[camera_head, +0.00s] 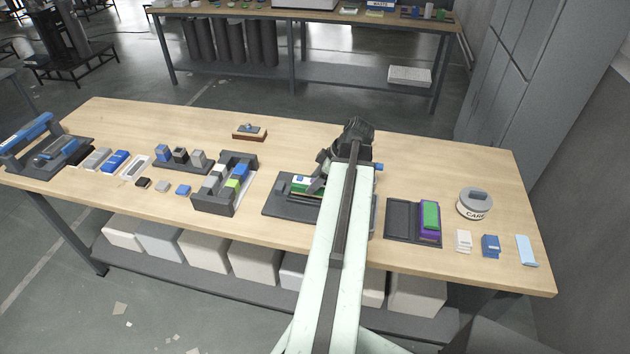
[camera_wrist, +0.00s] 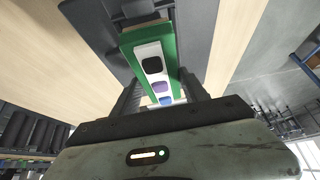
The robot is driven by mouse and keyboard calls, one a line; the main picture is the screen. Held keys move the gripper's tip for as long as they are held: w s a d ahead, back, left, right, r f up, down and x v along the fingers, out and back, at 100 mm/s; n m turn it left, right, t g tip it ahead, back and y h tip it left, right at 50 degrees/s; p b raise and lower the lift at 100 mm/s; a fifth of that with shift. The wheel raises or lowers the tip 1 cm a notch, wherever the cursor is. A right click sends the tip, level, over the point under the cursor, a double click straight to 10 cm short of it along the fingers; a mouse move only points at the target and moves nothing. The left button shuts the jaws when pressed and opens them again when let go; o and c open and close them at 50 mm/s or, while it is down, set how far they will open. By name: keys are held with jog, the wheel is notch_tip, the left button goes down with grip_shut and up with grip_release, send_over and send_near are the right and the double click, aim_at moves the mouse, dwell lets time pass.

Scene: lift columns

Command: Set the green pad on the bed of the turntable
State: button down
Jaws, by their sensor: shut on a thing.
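My gripper (camera_head: 316,186) is low over a dark grey base plate (camera_head: 277,208) at the middle of the table. In the wrist view its two fingers (camera_wrist: 160,92) are shut on a green pad (camera_wrist: 129,48), with a white face bearing black, purple and blue spots. The pad also shows in the head view (camera_head: 299,190), partly hidden by my arm. I cannot tell whether it touches the plate. No part is plainly recognisable as the turntable's bed; my arm covers much of this fixture.
Right of my arm, a dark tray (camera_head: 400,220) holds a green-topped purple block (camera_head: 430,215). A dark divided holder (camera_head: 211,200) with blocks is on the left. The table's back right is clear.

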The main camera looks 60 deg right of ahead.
jog(key=shift+f+b, duration=0.55)
jog(key=shift+f, duration=0.1)
dwell(0.8)
jog(key=shift+c, duration=0.9)
grip_release()
notch_tip(320, 180, up, 7)
jog(key=p, duration=0.7)
jog(key=shift+r, duration=0.15)
